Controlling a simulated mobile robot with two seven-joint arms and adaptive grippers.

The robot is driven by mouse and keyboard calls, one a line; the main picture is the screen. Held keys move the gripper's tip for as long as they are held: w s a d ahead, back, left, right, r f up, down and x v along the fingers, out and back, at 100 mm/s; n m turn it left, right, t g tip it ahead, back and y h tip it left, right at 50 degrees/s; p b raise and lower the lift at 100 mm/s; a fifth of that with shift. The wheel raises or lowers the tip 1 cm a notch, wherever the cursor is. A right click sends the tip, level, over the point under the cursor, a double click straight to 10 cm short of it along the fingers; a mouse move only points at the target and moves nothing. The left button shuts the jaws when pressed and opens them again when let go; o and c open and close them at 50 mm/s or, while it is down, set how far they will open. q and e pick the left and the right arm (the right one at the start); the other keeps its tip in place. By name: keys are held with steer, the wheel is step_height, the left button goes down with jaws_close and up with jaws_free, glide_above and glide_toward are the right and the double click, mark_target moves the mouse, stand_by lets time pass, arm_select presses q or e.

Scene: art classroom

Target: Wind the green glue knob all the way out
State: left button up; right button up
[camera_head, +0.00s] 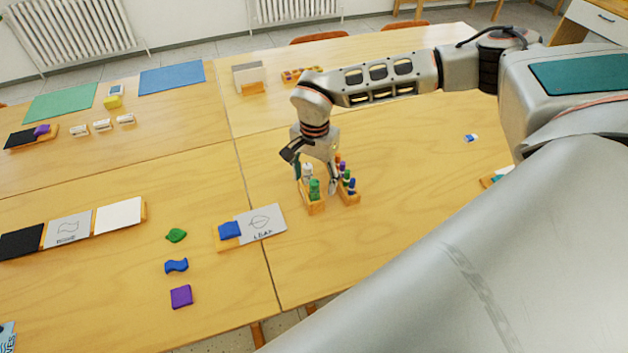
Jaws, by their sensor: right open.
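The green glue (314,189) stands upright in a small wooden holder (315,208) near the middle of the table. A white item (307,171) stands just behind it, partly covered by my gripper. My right gripper (315,184) points down over this holder with its fingers spread, one on each side of it. The fingers look apart from the green glue, though at this size I cannot be sure of contact. The knob's thread cannot be made out. My left gripper is not in view.
A second wooden holder (349,199) with several coloured pieces stands close on the right of the right finger. A leaf card (263,223) with a blue block (229,230) lies to the left.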

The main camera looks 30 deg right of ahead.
steer(key=n, duration=1)
steer(key=shift+n, duration=0.4)
steer(key=c, duration=1.5)
